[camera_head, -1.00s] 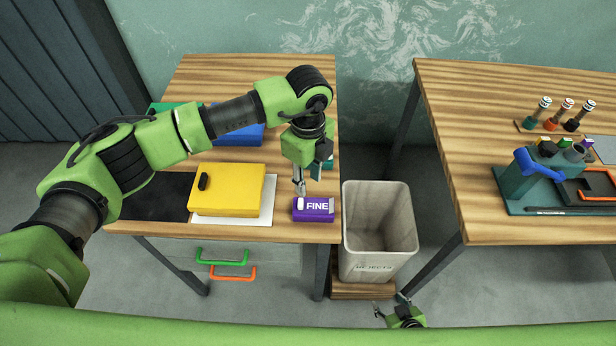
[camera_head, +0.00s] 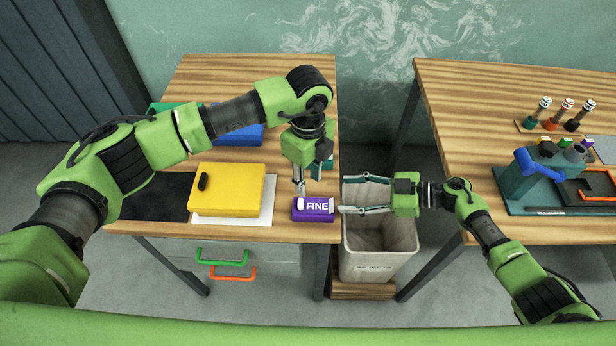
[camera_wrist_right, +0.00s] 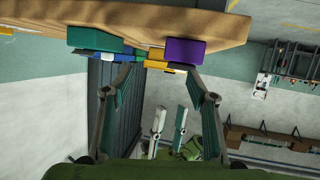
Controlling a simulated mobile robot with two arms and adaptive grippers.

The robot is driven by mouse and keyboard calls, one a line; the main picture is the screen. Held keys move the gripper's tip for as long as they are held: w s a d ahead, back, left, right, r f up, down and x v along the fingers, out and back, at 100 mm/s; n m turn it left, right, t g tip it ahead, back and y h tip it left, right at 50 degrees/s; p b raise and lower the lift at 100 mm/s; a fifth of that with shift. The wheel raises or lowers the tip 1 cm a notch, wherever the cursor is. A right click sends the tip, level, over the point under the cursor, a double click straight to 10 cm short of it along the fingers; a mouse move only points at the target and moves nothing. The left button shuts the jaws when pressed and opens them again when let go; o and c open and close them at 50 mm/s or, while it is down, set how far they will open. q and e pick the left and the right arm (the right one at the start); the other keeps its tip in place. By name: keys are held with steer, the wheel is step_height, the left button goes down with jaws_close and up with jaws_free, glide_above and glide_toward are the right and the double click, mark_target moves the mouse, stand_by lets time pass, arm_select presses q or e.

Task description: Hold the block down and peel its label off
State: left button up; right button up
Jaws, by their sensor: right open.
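The purple block (camera_head: 313,216) lies at the front right corner of the left table, with a label (camera_head: 317,206) reading FINE on it. My left gripper (camera_head: 306,184) is above the block, pointing down, its fingers apart; whether a tip touches the block cannot be told. My right gripper (camera_head: 344,195) is open and empty, pointing left, just right of the block. In the right wrist view the block (camera_wrist_right: 185,52) shows beyond the open fingers (camera_wrist_right: 168,78), and the left gripper's fingers (camera_wrist_right: 172,115) stand apart from each other.
A grey bin (camera_head: 380,262) stands between the two tables, below my right gripper. A yellow box (camera_head: 235,185) lies left of the block, a teal block (camera_head: 328,163) behind it.

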mark_target(323, 206)
steer(key=a+f+g, duration=0.1)
steer(key=a, duration=0.2)
steer(key=s+a+f+n+g+h, duration=0.1)
steer(key=a, duration=0.2)
steer(key=s+a+f+g, duration=0.1)
steer(key=a, duration=0.1)
steer(key=shift+s+a+f, duration=0.1)
steer(key=shift+a+f, duration=0.05)
steer(key=shift+a, duration=0.25)
steer(key=c, duration=1.3)
